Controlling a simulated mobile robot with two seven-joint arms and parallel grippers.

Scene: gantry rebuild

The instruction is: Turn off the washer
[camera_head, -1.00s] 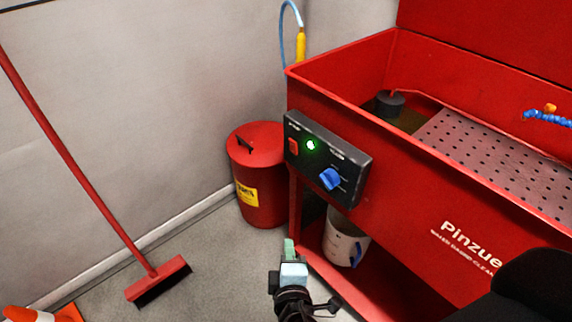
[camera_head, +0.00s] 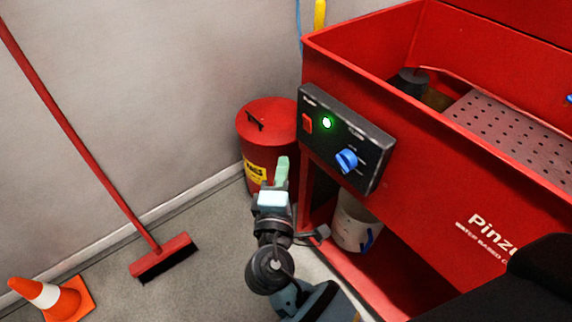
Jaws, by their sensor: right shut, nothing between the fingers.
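The red washer (camera_head: 400,215) stands at the right, with a black control panel (camera_head: 335,165) on its front left. The panel carries a red switch (camera_head: 307,123), a lit green lamp (camera_head: 327,122) and a blue knob (camera_head: 346,160). My right gripper (camera_head: 282,172) is shut and empty, with its pale green fingertips pointing up. In the picture it is left of and below the panel, in front of the red bin, and apart from the switch. My left gripper is not in view.
A red lidded bin (camera_head: 262,118) with a yellow label stands against the wall. A red broom (camera_head: 160,260) and an orange cone (camera_head: 55,298) are at the left. A white bucket (camera_head: 350,222) sits on the washer's lower shelf. Bare floor lies between broom and washer.

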